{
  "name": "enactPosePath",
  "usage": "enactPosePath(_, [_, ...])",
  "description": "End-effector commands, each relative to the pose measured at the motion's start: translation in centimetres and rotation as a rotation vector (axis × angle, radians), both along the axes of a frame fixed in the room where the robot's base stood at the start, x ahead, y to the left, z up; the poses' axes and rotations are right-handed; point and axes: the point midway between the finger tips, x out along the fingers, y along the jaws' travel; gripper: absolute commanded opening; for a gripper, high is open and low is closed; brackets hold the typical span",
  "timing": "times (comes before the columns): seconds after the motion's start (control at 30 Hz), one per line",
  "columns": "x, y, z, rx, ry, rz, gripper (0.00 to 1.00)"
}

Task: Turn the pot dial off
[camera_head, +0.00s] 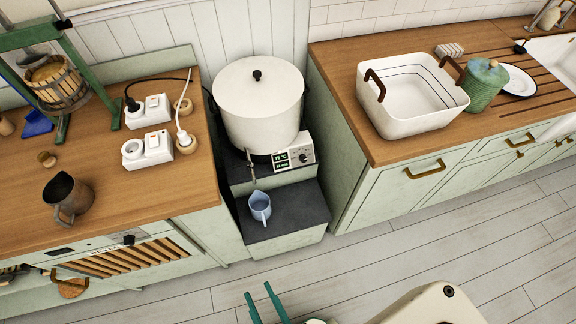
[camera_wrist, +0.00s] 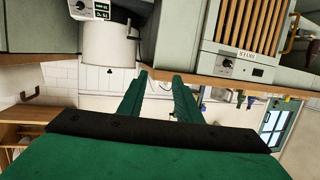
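A large white lidded pot (camera_head: 258,105) stands on a dark step between two counters. Its control panel (camera_head: 283,158) has a lit green display and a dark round dial (camera_head: 303,157) at the right. In the wrist view, which looks upside down, the pot (camera_wrist: 108,45) is at upper left. Its dial (camera_wrist: 80,5) shows at the top edge, partly cut off. My gripper (camera_head: 260,290) has green fingers at the bottom of the head view, apart from the pot and over the floor. It is open and empty, with a gap between the fingers in the wrist view (camera_wrist: 160,76).
A blue jug (camera_head: 260,206) stands on the lower step under the pot's tap. An oven panel with its own knob (camera_head: 129,239) is at left. The right counter (camera_head: 385,140) has a corner near the pot. The floor in front is clear.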

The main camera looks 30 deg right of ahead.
Motion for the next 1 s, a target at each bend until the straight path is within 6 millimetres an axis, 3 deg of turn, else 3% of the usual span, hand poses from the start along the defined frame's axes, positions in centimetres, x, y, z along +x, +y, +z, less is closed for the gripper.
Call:
enactPosePath(0.17, [2.5,-1.8,-4.2,0.000,-0.031,-0.053,0.31])
enactPosePath(0.47, [9.5,-8.1,-12.7,0.013,-0.096,-0.191,0.31])
enactPosePath(0.7, [16.1,-14.9,-17.6,0.033,-0.154,-0.303,0.31])
enactPosePath(1.0, [23.9,-24.8,-20.8,0.079,-0.225,-0.435,0.31])
